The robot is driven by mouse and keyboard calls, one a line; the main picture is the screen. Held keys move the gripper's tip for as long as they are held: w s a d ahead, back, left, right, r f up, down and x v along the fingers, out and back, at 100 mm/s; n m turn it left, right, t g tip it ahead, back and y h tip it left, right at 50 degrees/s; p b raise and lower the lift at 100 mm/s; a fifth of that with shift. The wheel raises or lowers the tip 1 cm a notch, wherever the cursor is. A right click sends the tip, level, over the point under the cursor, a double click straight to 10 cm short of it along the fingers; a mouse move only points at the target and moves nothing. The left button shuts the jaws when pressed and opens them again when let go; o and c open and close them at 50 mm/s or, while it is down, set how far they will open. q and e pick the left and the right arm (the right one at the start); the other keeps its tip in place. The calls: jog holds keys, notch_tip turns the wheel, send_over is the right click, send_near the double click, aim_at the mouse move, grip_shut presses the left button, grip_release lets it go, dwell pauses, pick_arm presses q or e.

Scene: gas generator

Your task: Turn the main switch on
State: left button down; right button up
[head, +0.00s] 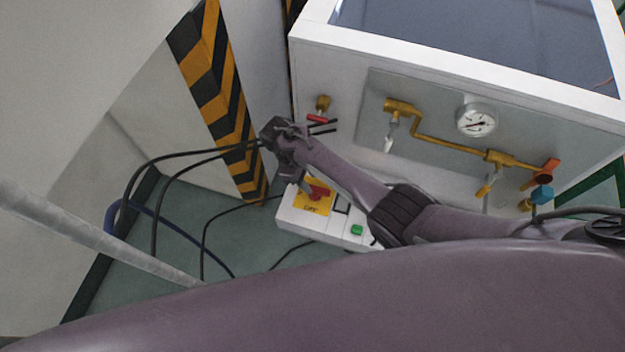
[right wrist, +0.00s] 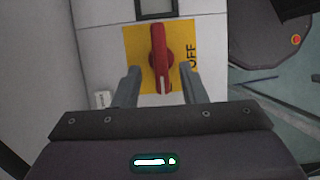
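The main switch is a red rotary handle (head: 319,191) on a yellow plate (head: 313,205) on a white control box (head: 346,224). In the right wrist view the red handle (right wrist: 159,50) stands lengthwise on the yellow plate (right wrist: 134,47), its white-marked end toward my gripper, with "OFF" printed to the right. My right gripper (right wrist: 160,72) is open, with one finger on each side of the handle's near end. Gaps show on both sides; I cannot tell how deep the fingers reach. In the head view my right gripper (head: 303,183) partly hides the switch. My left gripper is not in view.
A green button (head: 356,230) is on the same box. A white cabinet with brass pipes (head: 440,136) and a gauge (head: 476,120) stands behind my right arm. A striped post (head: 215,95) and black cables (head: 153,200) are to the left.

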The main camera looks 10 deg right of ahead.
jog(key=p+v, duration=0.1)
jog(key=v, duration=0.3)
jog(key=shift+a+r+p, duration=0.1)
jog(key=shift+r+p, duration=0.05)
jog(key=shift+p, duration=0.2)
